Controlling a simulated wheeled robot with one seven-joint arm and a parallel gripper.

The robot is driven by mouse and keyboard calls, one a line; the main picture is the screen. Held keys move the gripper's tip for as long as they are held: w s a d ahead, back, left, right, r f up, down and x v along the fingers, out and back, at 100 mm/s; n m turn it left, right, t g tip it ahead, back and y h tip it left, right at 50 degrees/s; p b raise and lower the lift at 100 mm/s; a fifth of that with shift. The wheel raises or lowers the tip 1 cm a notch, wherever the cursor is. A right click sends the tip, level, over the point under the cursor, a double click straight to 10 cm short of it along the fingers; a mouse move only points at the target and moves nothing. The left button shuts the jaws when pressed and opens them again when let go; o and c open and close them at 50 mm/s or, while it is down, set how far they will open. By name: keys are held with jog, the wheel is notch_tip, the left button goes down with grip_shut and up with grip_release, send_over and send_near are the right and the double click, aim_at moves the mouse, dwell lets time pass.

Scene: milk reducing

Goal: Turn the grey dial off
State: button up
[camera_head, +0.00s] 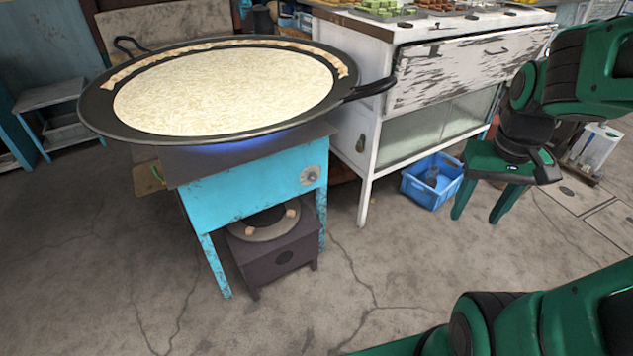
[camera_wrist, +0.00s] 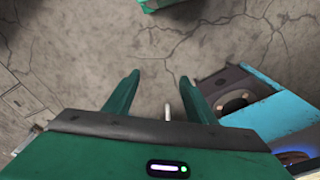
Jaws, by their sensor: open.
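The grey dial (camera_head: 310,175) is on the front right of the turquoise stove (camera_head: 250,187). A blue flame glows under the wide black pan (camera_head: 110,125) of pale milk (camera_head: 225,88). My green gripper (camera_head: 476,212) hangs open and empty to the right of the stove, well apart from the dial, in front of the white cabinet. In the wrist view its two fingers (camera_wrist: 160,76) are spread over bare floor. The stove (camera_wrist: 272,108) shows at the right of that view. I cannot make out the dial there.
The white cabinet (camera_head: 470,72) stands right of the stove, with a blue crate (camera_head: 432,180) on the floor by it. A dark stand (camera_head: 283,257) sits under the stove. The pan's handle (camera_head: 371,88) juts right. Floor before the stove is clear.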

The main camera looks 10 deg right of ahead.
jog(key=w+f+n+t, duration=0.1)
jog(key=w+f+n, duration=0.15)
jog(key=w, duration=0.55)
jog(key=w+f+n+t, duration=0.2)
jog(key=w+f, duration=0.1)
jog(key=w, duration=0.6)
jog(key=n+t+y, duration=0.4)
jog(key=n+t, duration=0.1)
jog(key=t, duration=0.1)
send_near(314, 178)
jog(key=w+r+v, duration=0.1)
jog(key=v, duration=1.2)
jog(key=w+a+f+t, duration=0.1)
jog(key=w+a+f, duration=0.1)
jog(key=w+f, duration=0.3)
jog(key=w+a+f+m+t, duration=0.1)
jog(key=w+a+f, duration=0.1)
jog(key=w+f, duration=0.2)
jog(key=w+a+f+t, duration=0.1)
jog(key=w+a+f, duration=0.1)
jog(key=w+f, duration=0.3)
jog(key=shift+w+f+m+h, duration=0.25)
jog(key=shift+w+f+h, duration=0.1)
jog(key=shift+f, duration=0.25)
jog(key=shift+c, duration=0.6)
jog(key=c, duration=0.9)
jog(key=shift+d, duration=0.2)
jog(key=shift+a, duration=0.1)
